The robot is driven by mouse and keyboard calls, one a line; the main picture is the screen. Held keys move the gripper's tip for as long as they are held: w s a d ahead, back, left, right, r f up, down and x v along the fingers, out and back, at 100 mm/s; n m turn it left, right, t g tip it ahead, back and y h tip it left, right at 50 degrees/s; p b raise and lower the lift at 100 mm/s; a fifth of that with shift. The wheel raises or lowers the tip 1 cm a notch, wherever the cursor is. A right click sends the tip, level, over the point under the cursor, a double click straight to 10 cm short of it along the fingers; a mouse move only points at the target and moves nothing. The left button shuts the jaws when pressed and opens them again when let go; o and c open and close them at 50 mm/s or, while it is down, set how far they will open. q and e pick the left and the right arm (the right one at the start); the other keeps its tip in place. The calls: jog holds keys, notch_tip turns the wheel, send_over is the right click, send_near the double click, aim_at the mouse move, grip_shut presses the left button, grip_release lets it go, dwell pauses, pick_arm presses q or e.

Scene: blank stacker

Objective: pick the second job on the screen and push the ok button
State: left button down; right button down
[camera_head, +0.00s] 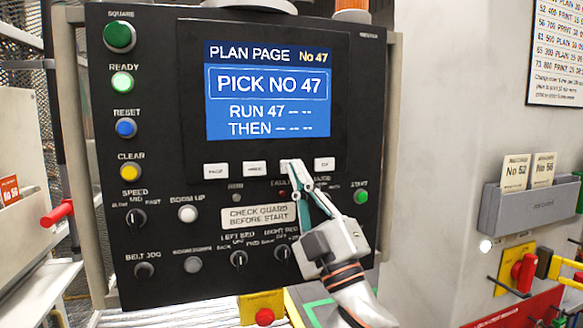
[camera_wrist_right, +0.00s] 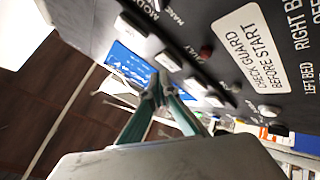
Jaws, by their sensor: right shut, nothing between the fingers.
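The screen (camera_head: 267,120) shows "PLAN PAGE No 47", a boxed line "PICK NO 47", then "RUN 47" and "THEN" followed by dashes. A row of white buttons lies under it. The rightmost button (camera_head: 324,163) has a small label that seems to read OK. My right gripper (camera_head: 294,168) is shut and empty, its green fingertips at the third white button, partly covering it. In the right wrist view the shut fingertips (camera_wrist_right: 158,88) are close to the button row; I cannot tell whether they touch. My left gripper is not in view.
A green START button (camera_head: 361,196) is close to my right gripper. A grey card holder (camera_head: 505,210) and a red switch (camera_head: 524,271) are on the right.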

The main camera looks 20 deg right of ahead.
dwell(0.6)
jog(key=shift+w, duration=0.1)
jog(key=shift+w, duration=0.3)
dwell(0.4)
jog(key=shift+w, duration=0.4)
dwell(0.4)
jog(key=shift+s, duration=0.15)
jog(key=shift+s+p, duration=0.4)
jog(key=shift+s, duration=0.3)
